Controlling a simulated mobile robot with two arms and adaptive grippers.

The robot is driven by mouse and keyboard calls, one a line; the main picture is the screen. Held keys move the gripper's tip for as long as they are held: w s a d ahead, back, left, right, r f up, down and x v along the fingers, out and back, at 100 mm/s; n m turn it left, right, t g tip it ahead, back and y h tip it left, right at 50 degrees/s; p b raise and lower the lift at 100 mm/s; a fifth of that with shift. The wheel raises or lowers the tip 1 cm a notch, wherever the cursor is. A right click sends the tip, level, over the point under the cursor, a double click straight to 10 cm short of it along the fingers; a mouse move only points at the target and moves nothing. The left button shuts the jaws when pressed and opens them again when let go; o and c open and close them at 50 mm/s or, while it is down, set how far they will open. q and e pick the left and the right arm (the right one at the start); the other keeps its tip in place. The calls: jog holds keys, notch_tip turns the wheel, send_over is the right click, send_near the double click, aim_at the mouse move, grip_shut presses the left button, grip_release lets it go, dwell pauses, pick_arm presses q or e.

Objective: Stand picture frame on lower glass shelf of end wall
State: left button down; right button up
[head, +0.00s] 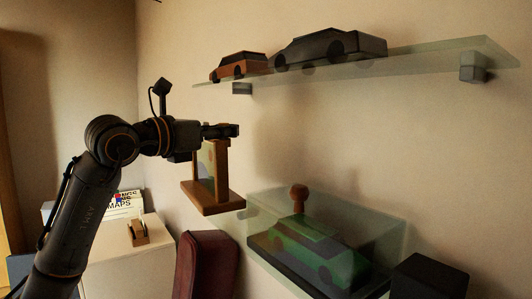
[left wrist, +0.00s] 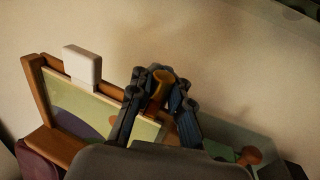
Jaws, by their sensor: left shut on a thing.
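The picture frame (head: 222,170) has wooden posts on a flat wooden base, with a pale green picture between them. It hangs upright below my left gripper (head: 230,130), clear of the shelves in the head view. In the left wrist view, the frame (left wrist: 90,112) is at left, and my left gripper (left wrist: 160,105) is shut on its near post. The lower glass shelf (head: 258,219) is on the wall, right of and below the frame; a clear case covers much of it. My right gripper is not in view.
The clear case (head: 383,225) holds a green model car (head: 315,250); a wooden knob (head: 298,192) rises there. An upper glass shelf (head: 440,62) carries two model cars. A dark red chair back (head: 205,262), a black box (head: 428,278) and a white cabinet (head: 120,265) stand below.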

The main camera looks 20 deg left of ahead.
pick_arm(q)
jog(key=p+x, duration=0.1)
jog(key=x, duration=0.2)
jog(key=d+p+x, duration=0.1)
jog(key=x, duration=0.2)
jog(key=s+d+p+x, duration=0.1)
jog(key=x, duration=0.2)
jog(key=shift+r, duration=0.15)
jog(key=shift+f, duration=0.7)
jog(key=shift+a+f+p, duration=0.15)
jog(key=shift+f+p, duration=0.2)
jog(key=shift+f, duration=0.55)
notch_tip(320, 180, down, 2)
jog(key=shift+f+p, duration=0.25)
jog(key=shift+p, duration=0.15)
jog(key=shift+w+f+p, duration=0.15)
jog(key=shift+f+p, duration=0.4)
jog(key=shift+f, duration=0.15)
jog(key=shift+d, duration=0.2)
